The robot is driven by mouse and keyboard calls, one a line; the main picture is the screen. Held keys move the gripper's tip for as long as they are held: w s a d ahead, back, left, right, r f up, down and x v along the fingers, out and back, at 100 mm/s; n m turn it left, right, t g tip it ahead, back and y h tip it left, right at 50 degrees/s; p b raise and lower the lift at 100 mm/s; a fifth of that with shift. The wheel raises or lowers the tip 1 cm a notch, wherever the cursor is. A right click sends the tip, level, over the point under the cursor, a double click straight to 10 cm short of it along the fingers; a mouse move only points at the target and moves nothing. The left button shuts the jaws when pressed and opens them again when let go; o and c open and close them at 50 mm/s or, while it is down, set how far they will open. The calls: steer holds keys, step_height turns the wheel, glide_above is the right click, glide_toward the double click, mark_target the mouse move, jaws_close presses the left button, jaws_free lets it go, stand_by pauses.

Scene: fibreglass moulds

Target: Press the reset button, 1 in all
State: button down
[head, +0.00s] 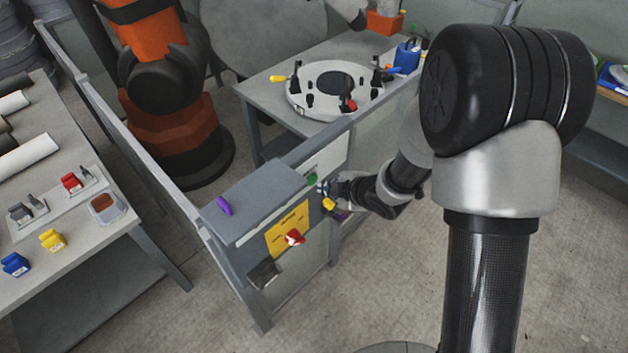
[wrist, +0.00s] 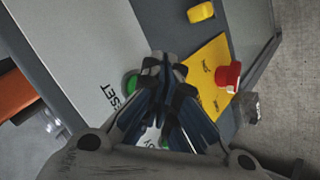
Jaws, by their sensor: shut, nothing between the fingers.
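The green reset button (head: 312,180) is on the upper part of the grey control cabinet's (head: 262,200) front. In the wrist view the green button (wrist: 131,80) shows partly, just left of my fingertips, near the printed word RESET (wrist: 120,98) on a pale panel. My gripper (head: 330,184) is shut and empty, its fingers together in front of the panel. In the wrist view my gripper's tips (wrist: 163,62) overlap the button's right side. I cannot tell whether they touch it.
A yellow plate (head: 285,235) with a red knob (head: 294,237) is on the cabinet front. A purple item (head: 224,206) lies on its top. A fence rail (head: 120,115) and a table (head: 95,240) stand left. A workbench (head: 262,92) with a round mould (head: 310,105) is behind.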

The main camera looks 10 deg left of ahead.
steer(key=shift+w+a, duration=0.3)
steer(key=shift+a, duration=0.05)
steer(key=shift+w+a, duration=0.25)
steer(key=shift+a, duration=0.05)
stand_by(0.9)
stand_by(0.4)
steer(key=shift+s+d+b, duration=0.3)
steer(key=shift+s+d, duration=0.25)
steer(key=shift+d, duration=0.1)
steer(key=s+d, duration=0.1)
steer(key=d, duration=0.1)
steer(key=s+d, duration=0.2)
steer(key=shift+b, duration=0.3)
stand_by(0.7)
